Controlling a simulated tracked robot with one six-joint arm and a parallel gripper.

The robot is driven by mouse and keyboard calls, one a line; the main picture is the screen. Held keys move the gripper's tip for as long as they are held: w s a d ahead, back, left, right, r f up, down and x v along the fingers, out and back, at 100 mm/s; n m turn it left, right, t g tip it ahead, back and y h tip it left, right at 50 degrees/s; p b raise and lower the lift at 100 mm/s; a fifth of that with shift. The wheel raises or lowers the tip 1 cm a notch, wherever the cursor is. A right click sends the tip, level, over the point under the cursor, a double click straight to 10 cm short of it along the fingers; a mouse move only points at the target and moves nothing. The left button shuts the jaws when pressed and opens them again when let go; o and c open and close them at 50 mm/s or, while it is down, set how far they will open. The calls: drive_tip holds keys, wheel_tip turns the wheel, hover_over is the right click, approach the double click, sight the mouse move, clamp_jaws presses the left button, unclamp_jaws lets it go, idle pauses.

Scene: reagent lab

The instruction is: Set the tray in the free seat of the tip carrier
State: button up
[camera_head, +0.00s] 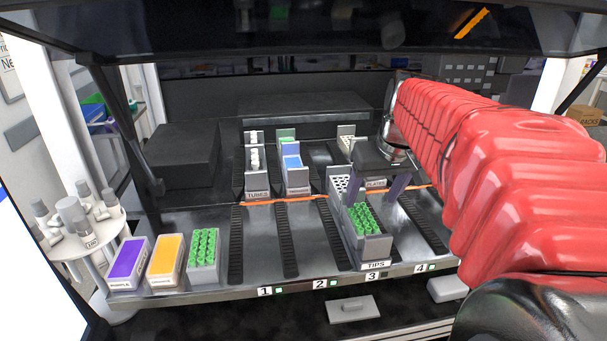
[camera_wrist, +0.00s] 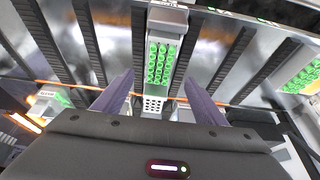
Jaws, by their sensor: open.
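The tip carrier (camera_head: 374,266), labelled TIPS, lies at the front of lane 3. A tray of green tips (camera_head: 364,219) stands in its front part. The tray also shows in the wrist view (camera_wrist: 162,62), by the carrier's front end block (camera_wrist: 167,18). Behind it is a white perforated section (camera_wrist: 153,104), partly hidden by my gripper in the head view. My gripper (camera_head: 373,198) is open above the carrier, just behind the green tray. In the wrist view its two fingers (camera_wrist: 159,77) stand apart on either side of the carrier line, holding nothing.
A purple box (camera_head: 128,262), an orange box (camera_head: 165,261) and another green tray (camera_head: 203,255) stand at the front left. The tubes carrier (camera_head: 257,193) and one with blue boxes (camera_head: 297,188) are left. The deck's front middle (camera_head: 262,255) is clear.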

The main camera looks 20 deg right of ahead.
idle(0.3)
drive_tip(key=s+a+f+n, duration=0.1)
drive_tip(key=s+a+f, duration=0.2)
drive_tip(key=a, duration=0.4)
drive_tip(key=s+a+f+n+t, duration=0.1)
drive_tip(key=s+a+f, duration=0.2)
drive_tip(key=s+a, duration=0.3)
drive_tip(key=s+a+f+n+y, duration=0.1)
drive_tip(key=s+a+f, duration=0.2)
drive_tip(key=a, duration=0.6)
drive_tip(key=shift+s, duration=0.75)
drive_tip(key=shift+s, duration=0.1)
